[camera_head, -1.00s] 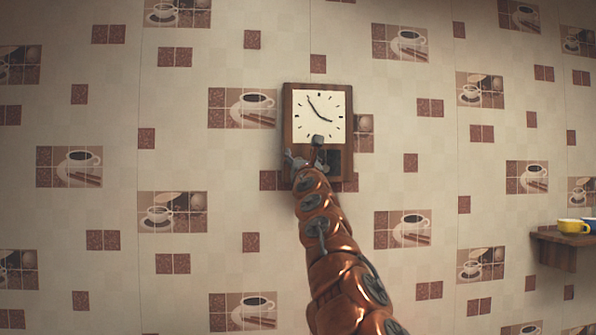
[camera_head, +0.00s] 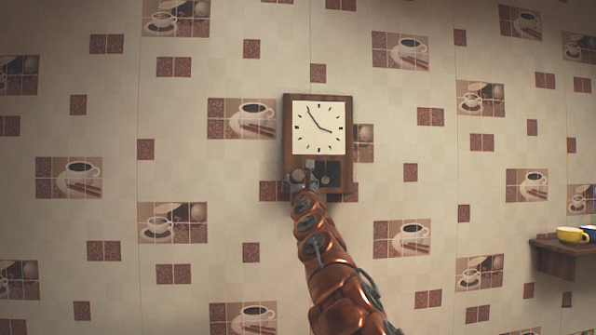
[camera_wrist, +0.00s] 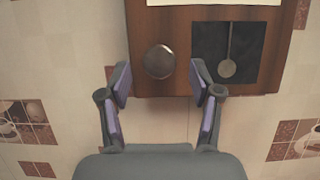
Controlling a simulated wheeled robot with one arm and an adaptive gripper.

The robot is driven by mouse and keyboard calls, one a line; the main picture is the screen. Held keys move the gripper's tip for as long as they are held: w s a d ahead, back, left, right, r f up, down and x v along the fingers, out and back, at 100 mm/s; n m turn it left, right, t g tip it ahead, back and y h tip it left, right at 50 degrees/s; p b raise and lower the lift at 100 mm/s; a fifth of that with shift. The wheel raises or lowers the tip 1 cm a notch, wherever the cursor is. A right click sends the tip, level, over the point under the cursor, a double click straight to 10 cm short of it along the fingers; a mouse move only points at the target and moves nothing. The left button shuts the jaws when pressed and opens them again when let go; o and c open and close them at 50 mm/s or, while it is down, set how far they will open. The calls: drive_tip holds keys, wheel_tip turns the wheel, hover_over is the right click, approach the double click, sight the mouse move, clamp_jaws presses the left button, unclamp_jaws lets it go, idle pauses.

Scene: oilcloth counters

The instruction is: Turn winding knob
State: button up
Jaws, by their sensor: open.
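A wooden wall clock (camera_head: 288,140) with a white face hangs on the wall in the head view. Its lower part also shows in the wrist view (camera_wrist: 272,80). The round metal winding knob (camera_wrist: 159,62) sits on the lower front of the clock, left of a dark pendulum window (camera_wrist: 245,50). My gripper (camera_wrist: 159,82) is open, with one finger on each side of the knob and the tips slightly below its centre in the picture. I cannot tell whether the fingers touch it. In the head view my gripper (camera_head: 309,172) covers the knob area.
A wooden shelf (camera_head: 560,258) with a yellow cup (camera_head: 571,235) and a blue cup (camera_head: 590,232) is on the wall at the far right. The patterned wall around the clock is otherwise free.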

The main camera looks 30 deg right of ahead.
sight(298, 177)
drive_tip(key=shift+p+x, duration=1.45)
drive_tip(key=shift+x, duration=0.1)
drive_tip(key=shift+w, duration=0.2)
drive_tip(key=c, duration=1.1)
drive_tip(key=shift+c, duration=0.3)
drive_tip(key=shift+m, duration=0.5)
